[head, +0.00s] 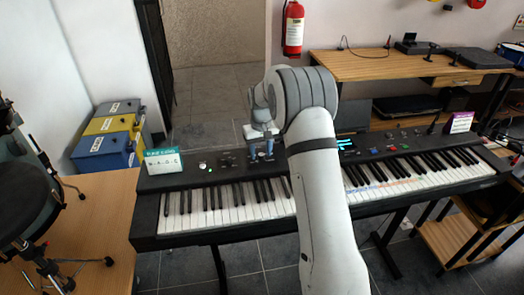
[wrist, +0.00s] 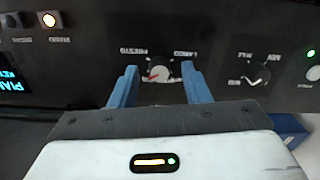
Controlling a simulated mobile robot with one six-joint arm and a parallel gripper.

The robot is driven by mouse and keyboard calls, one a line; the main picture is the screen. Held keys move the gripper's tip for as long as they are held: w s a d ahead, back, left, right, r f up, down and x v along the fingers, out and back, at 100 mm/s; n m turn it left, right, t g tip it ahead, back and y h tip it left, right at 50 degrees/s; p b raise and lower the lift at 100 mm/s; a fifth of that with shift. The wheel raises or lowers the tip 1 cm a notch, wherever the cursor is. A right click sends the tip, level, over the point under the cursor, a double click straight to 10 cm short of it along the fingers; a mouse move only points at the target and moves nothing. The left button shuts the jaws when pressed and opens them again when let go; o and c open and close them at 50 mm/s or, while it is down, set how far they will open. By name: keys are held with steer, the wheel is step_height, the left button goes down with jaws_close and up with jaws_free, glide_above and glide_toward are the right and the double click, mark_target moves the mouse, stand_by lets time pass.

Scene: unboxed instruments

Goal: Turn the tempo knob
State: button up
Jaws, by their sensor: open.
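The tempo knob (wrist: 159,74), with a red pointer mark and upside-down PRESTO and LARGO labels, is on the black panel of the keyboard (head: 183,172). In the wrist view my gripper (wrist: 160,78) is open, with one blue finger to each side of the knob. A gap shows between each finger and the knob. I cannot tell how far the fingertips are from the panel. In the head view my gripper (head: 262,148) is over the middle of the panel, and the knob cannot be made out there.
A second knob (wrist: 257,76) is right of the gripper in the wrist view, near a green light (wrist: 311,53). A lit button (wrist: 49,19) and a display (wrist: 22,68) are at left. A card (head: 163,160) stands on the keyboard's left end; another (head: 461,122) is at its right.

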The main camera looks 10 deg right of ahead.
mark_target(261, 154)
step_height(261, 154, up, 8)
steer(key=shift+f, duration=0.15)
stand_by(0.4)
